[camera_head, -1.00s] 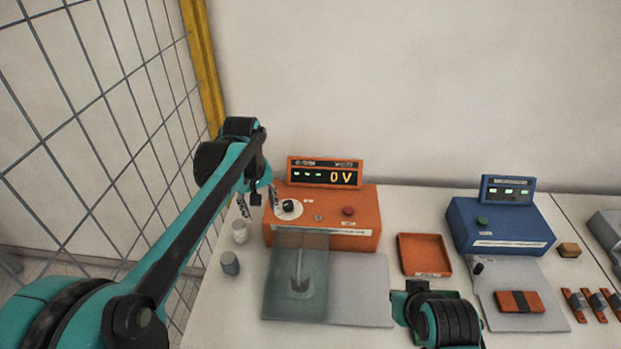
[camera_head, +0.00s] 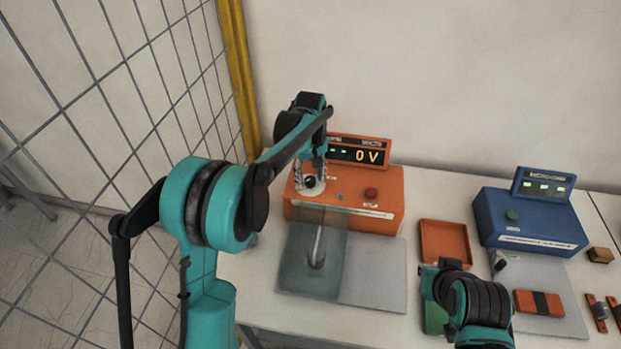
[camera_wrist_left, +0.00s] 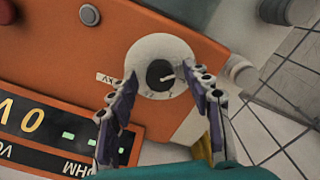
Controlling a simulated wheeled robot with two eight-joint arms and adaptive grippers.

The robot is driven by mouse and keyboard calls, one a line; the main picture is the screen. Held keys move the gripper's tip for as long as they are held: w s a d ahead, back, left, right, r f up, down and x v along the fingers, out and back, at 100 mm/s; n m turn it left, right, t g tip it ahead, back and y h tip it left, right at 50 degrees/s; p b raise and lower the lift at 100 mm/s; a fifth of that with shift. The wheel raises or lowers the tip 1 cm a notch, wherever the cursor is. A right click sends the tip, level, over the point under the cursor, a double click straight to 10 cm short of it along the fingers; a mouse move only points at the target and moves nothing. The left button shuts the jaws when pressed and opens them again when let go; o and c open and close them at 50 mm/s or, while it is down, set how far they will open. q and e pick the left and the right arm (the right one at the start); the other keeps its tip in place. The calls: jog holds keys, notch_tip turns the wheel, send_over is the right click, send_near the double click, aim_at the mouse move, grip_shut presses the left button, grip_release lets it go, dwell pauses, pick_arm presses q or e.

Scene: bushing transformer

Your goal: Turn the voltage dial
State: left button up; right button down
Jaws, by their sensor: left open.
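The voltage dial (camera_head: 309,182) is a black knob on a white round plate on top of the orange tester box (camera_head: 385,184). In the left wrist view the dial (camera_wrist_left: 160,74) shows with a white pointer mark. My left gripper (camera_head: 311,172) is above the dial, pointing down at it. In the left wrist view the left gripper (camera_wrist_left: 162,88) is open, with one finger on each side of the dial; whether they touch it I cannot tell. The display (camera_head: 358,152) reads 0 V. My right gripper (camera_head: 440,275) is at the lower right, its fingers not clear.
A clear shield (camera_head: 312,265) stands in front of the orange box. A red button (camera_head: 371,193) sits right of the dial. An orange tray (camera_head: 444,241) and a blue box (camera_head: 530,222) stand to the right. A wire mesh fence (camera_head: 110,130) is at the left.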

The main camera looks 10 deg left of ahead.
pick_arm(q)
jog(key=shift+f, duration=0.1)
grip_shut()
jog(key=shift+m, duration=0.4)
jog(key=m, duration=0.3)
jog(key=shift+m, duration=0.4)
jog(key=m, duration=0.4)
jog(key=shift+m+p, duration=0.3)
jog(key=shift+p, duration=0.1)
jog(key=m, duration=0.4)
jog(key=shift+m, duration=2.2)
